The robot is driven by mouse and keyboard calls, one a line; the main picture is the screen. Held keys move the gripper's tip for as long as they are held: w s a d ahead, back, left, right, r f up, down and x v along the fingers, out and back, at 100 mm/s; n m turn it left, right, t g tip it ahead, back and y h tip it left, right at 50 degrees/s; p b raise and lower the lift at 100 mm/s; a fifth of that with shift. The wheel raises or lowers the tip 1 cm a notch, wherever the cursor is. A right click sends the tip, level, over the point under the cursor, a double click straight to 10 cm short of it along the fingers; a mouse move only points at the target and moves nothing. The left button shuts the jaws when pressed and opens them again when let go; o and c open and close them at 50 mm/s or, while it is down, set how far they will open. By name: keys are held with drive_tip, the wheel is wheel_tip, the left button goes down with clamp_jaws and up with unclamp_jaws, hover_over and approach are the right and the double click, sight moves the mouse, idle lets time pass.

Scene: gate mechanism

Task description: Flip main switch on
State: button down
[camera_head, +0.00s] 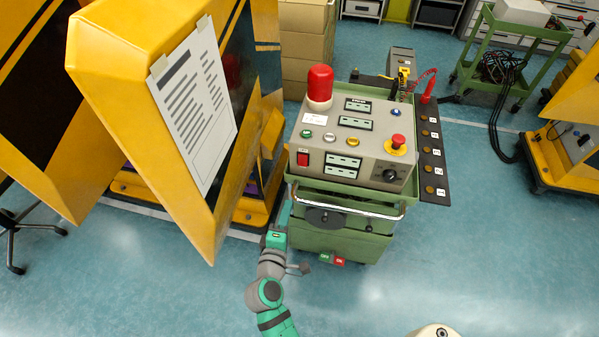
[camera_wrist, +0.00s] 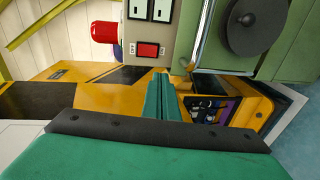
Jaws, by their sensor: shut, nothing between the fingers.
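A red rocker switch (camera_head: 303,159) sits at the lower left of the grey control panel (camera_head: 318,138) on a green cart. In the wrist view the switch (camera_wrist: 148,49) shows in its dark frame on the beige panel face (camera_wrist: 136,35). My gripper (camera_head: 287,208) is beside the left front edge of the cart, below the switch in the picture. In the wrist view its green fingers (camera_wrist: 161,84) are together and empty, pointing toward the panel. They appear apart from the switch; the exact gap is hard to tell.
A red beacon (camera_head: 320,84) and a red emergency button (camera_head: 398,139) stand on the panel. A metal handle bar (camera_head: 345,211) and dark handwheel (camera_head: 325,219) are on the cart's front. A yellow cabinet (camera_head: 118,90) stands close on the left. Blue floor is clear in front.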

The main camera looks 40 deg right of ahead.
drive_tip(key=shift+w+d+r+h, duration=0.3)
drive_tip(key=shift+d+r+h, duration=0.1)
drive_tip(key=shift+d+r, duration=0.25)
drive_tip(key=shift+f, duration=0.1)
approach(302, 165)
drive_tip(key=x, duration=0.6)
drive_tip(key=shift+w+d, duration=0.15)
drive_tip(key=shift+d, duration=0.05)
